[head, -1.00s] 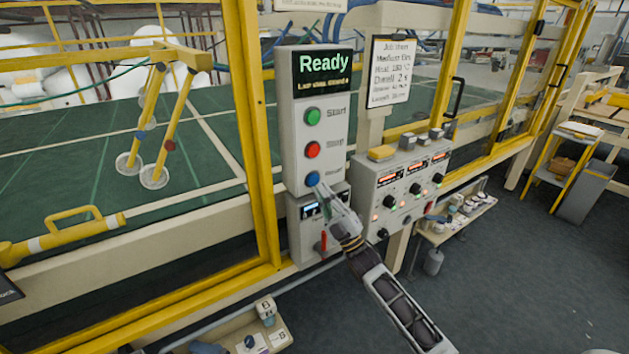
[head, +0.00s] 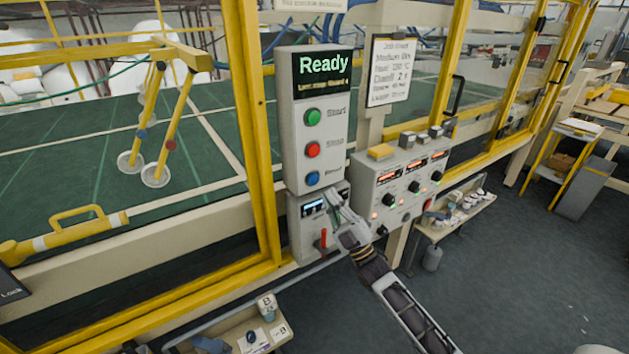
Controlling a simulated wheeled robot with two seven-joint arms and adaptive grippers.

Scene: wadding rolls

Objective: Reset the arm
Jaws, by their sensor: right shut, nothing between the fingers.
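My right gripper (head: 333,199) is shut and empty. It is in front of the lower part of the control box, just below and right of the blue button, and apart from that button. The grey control box (head: 295,150) stands on the machine's frame. Its screen (head: 323,74) reads "Ready" in green. Below are a green button (head: 313,117), a red button (head: 313,149) and a blue button (head: 312,178), all in plain sight. My left gripper is not in view.
A panel with knobs and red displays (head: 402,187) is right of my gripper. A small red lever (head: 323,240) is below it. Yellow frame posts (head: 252,130) stand at the left. A low shelf with small items (head: 456,214) is at the right. Open floor (head: 500,285) lies at the lower right.

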